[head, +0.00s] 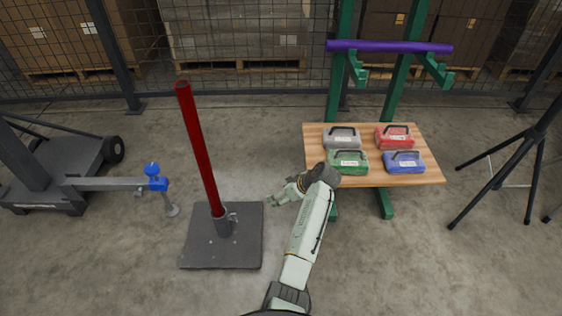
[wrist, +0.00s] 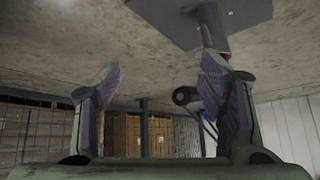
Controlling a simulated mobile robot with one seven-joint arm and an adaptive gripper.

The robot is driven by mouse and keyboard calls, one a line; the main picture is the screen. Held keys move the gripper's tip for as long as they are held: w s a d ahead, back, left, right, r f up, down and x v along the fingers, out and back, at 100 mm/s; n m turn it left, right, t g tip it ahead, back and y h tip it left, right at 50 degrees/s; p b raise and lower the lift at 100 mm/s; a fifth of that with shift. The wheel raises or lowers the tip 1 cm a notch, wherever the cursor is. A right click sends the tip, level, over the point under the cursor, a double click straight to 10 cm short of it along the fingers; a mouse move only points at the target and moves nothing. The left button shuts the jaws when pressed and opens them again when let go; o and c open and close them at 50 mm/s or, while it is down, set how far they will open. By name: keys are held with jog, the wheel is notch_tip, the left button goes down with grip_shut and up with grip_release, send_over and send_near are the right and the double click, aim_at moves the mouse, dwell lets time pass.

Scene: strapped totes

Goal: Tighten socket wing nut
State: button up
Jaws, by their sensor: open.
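The wing nut (head: 233,217) is a small grey piece on the right side of the grey socket (head: 222,228). The socket stands on a dark square base plate (head: 205,250) and holds an upright, slightly tilted-looking red pole (head: 198,145). My gripper (head: 278,199) is open and empty, right of the socket and apart from it. In the wrist view, which looks upside down, my open fingers (wrist: 160,82) frame empty space. The socket (wrist: 211,28) and plate (wrist: 155,12) show at the top there; the wing nut is not clear.
A wooden bench (head: 435,174) with several coloured cases stands right of my arm, under a purple bar (head: 390,47) on green brackets. A grey wheeled trolley with a blue-knobbed arm (head: 110,184) is at left. A black tripod (head: 515,150) is at far right. Floor between plate and bench is clear.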

jog(key=w+r+m+t+h, duration=0.3)
jog(key=w+r, duration=0.1)
jog(key=r, duration=0.8)
jog(key=shift+d+t, duration=0.25)
jog(key=shift+t, duration=0.05)
jog(key=shift+w, duration=0.1)
